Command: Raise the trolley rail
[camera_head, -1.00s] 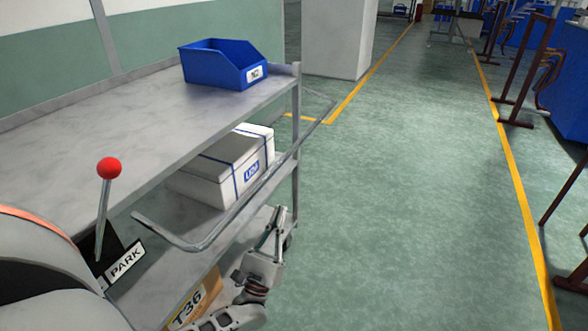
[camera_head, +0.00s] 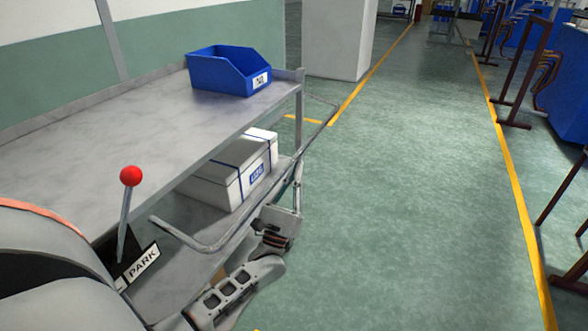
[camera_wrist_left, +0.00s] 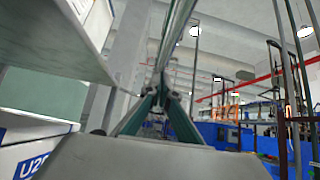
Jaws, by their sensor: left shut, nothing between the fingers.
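The trolley rail (camera_head: 222,240) is a bent grey tube along the near side of the grey trolley (camera_head: 150,130), sloping from low at the front left up to the far corner. My left gripper (camera_head: 297,172) is shut and empty, fingers pointing up, close under the rail by the far end of the trolley. In the left wrist view the closed fingertips (camera_wrist_left: 160,92) lie in line with the rail (camera_wrist_left: 176,35), which runs up overhead. I cannot tell whether they touch it. My right gripper is not in view.
A blue bin (camera_head: 228,72) stands on the top shelf and a white box with blue straps (camera_head: 225,180) on the lower shelf. A red-knobbed lever (camera_head: 131,176) with a PARK label (camera_head: 143,262) is at front left. Green floor (camera_head: 420,200) to the right is open.

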